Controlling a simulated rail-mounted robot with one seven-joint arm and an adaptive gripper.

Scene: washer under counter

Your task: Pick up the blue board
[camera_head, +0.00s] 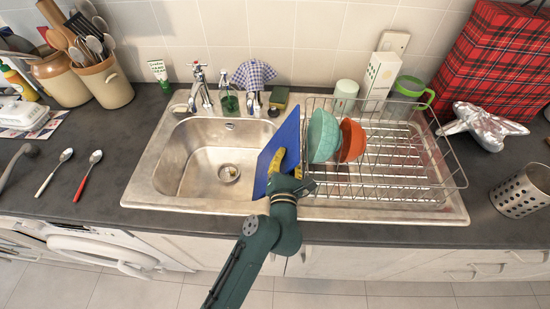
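The blue board (286,132) stands tilted at the left end of the wire dish rack, beside the right edge of the sink basin. My gripper (276,163) reaches up from the front, and its yellow finger parts overlap the lower part of the board. The wrist hides some of the board's lower right. I cannot tell whether the fingers are on both sides of the board or whether they touch it.
The dish rack (410,188) holds a teal bowl (323,136) and an orange bowl (352,140) just right of the board. The sink basin (200,176) is empty. A tap (199,85) and bottle (229,101) stand behind it. Spoons lie on the left counter.

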